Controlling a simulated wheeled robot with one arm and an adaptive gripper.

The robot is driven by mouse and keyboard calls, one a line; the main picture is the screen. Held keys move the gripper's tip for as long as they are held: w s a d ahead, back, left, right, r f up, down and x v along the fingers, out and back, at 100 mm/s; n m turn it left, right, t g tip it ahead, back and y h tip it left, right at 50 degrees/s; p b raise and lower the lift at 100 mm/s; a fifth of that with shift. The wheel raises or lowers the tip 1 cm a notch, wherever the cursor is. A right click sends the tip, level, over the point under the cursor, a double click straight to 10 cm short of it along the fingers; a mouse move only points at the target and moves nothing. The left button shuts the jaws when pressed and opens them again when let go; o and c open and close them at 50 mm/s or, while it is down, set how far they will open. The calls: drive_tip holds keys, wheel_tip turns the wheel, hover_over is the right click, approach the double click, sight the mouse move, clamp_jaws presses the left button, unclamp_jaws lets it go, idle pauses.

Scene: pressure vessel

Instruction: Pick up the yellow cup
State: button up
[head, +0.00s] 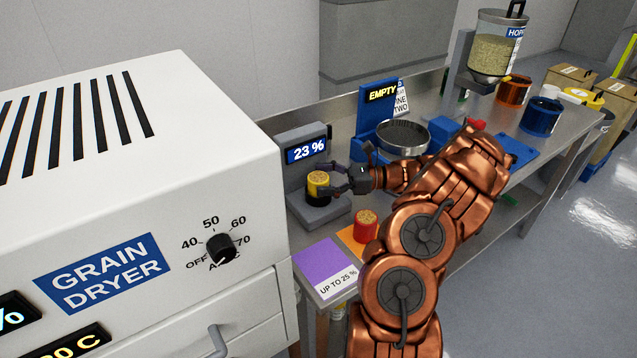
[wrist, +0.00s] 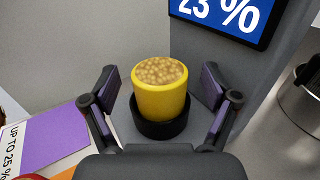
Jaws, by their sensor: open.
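The yellow cup (head: 318,185) has a black base and is filled with grain. It stands upright on the grey platform (head: 320,213) of a meter whose display reads 23 %. In the wrist view the yellow cup (wrist: 160,98) is centred between the two fingers. My gripper (head: 345,172) reaches it from the right in the head view. My gripper (wrist: 161,95) is open, with a finger on each side of the cup and visible gaps between them.
A red cup (head: 366,226) with grain stands on an orange patch in front, beside a purple patch (head: 323,265) marked UP TO 25 %. The white grain dryer (head: 150,180) is close on the left. A metal sieve pan (head: 404,138) sits behind my arm by a blue EMPTY stand.

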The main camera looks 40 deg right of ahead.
drive_tip(key=shift+w+a, duration=0.3)
drive_tip(key=shift+a, duration=0.2)
drive_tip(key=shift+c, duration=0.2)
drive_tip(key=c, duration=1.4)
drive_tip(key=shift+d+r, duration=0.1)
